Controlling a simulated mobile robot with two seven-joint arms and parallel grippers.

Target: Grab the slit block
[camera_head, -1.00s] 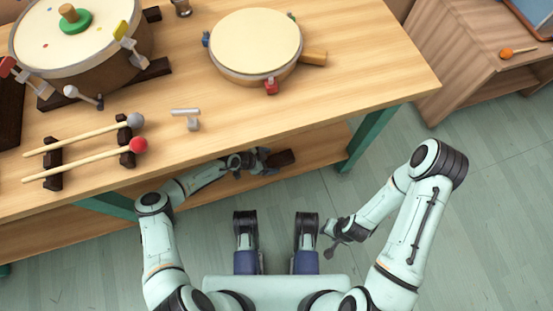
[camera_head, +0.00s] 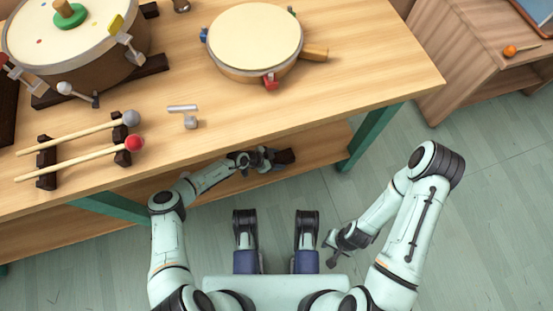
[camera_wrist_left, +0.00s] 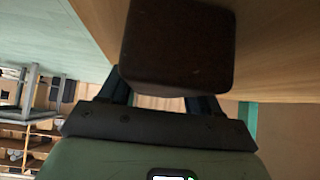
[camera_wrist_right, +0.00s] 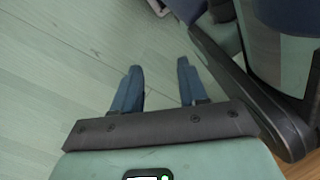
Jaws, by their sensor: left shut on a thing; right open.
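The slit block (camera_head: 285,157) is a small dark brown block at the lower shelf under the table. In the left wrist view the block (camera_wrist_left: 178,48) fills the space in front of the jaws and hides the fingertips. My left gripper (camera_head: 268,157) reaches under the tabletop and is shut on the block. My right gripper (camera_head: 333,250) hangs over the floor, away from the table. In the right wrist view its jaws (camera_wrist_right: 157,85) are open and empty.
The tabletop (camera_head: 350,80) overhangs the lower shelf (camera_head: 312,143). On top are a frame drum (camera_head: 254,40), a large drum (camera_head: 70,35), two mallets on rests (camera_head: 46,163) and a small metal piece (camera_head: 188,117). A green leg (camera_head: 370,135) stands right of the block.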

